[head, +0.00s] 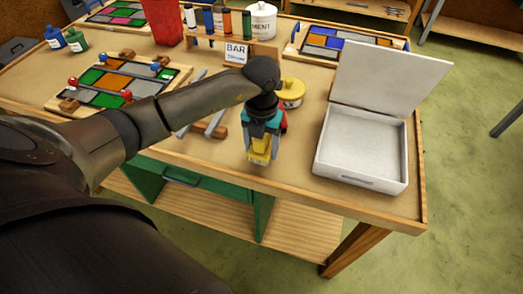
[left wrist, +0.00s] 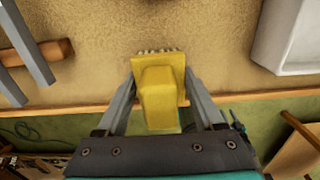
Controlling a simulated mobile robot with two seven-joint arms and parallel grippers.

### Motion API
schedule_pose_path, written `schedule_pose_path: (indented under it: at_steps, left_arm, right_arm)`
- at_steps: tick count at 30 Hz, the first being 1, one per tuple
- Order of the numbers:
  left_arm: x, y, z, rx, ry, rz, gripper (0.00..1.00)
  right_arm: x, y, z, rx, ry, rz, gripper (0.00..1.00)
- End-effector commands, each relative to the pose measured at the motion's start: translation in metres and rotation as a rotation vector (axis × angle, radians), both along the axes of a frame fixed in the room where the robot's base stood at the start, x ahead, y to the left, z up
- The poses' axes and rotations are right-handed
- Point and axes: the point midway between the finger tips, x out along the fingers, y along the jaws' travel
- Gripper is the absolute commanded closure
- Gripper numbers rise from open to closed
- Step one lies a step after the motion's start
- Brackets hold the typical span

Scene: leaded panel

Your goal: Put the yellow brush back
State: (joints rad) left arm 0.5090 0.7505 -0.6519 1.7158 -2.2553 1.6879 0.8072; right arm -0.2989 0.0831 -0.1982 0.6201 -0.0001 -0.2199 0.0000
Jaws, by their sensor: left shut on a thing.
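The yellow brush (head: 260,153) is held by my left gripper (head: 262,146) over the front part of the workbench, left of the white box. In the left wrist view the brush (left wrist: 158,92) sits between the two grey fingers of the left gripper (left wrist: 159,100), its pale bristles pointing to the top of the picture. I cannot tell whether the bristles touch the table. My right gripper does not show in either view.
An open white box (head: 361,172) with raised lid stands right of the brush. Behind are a yellow-lidded pot (head: 291,91), a BAR card (head: 236,53) and a cement tub (head: 262,20). Grey lead strips (head: 216,118) lie on a wooden rest to the left. A coloured panel (head: 118,80) lies further left.

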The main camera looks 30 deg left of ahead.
Motion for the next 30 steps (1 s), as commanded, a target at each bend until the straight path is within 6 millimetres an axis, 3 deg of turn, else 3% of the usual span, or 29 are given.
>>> schedule_pose_path:
  at_steps: [3, 14, 15, 22, 30]
  left_arm:
    - [-0.0005, -0.0006, -0.0161, -0.001, 0.002, 0.001, 0.83]
    - [0.0000, 0.0000, -0.0196, 0.000, 0.000, 0.000, 0.83]
    - [-0.0002, -0.0001, -0.0198, 0.000, 0.000, 0.000, 0.28]
    - [-0.0002, 0.0000, -0.0190, 0.000, 0.000, 0.000, 0.02]
    - [-0.0002, 0.0000, -0.0183, 0.000, 0.000, 0.000, 0.01]
  right_arm:
    - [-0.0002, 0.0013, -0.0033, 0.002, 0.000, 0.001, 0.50]
    - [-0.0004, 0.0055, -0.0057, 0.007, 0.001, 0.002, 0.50]
    - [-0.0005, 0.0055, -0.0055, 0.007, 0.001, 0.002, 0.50]
    - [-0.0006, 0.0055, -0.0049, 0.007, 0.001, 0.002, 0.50]
    - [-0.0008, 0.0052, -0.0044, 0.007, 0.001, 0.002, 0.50]
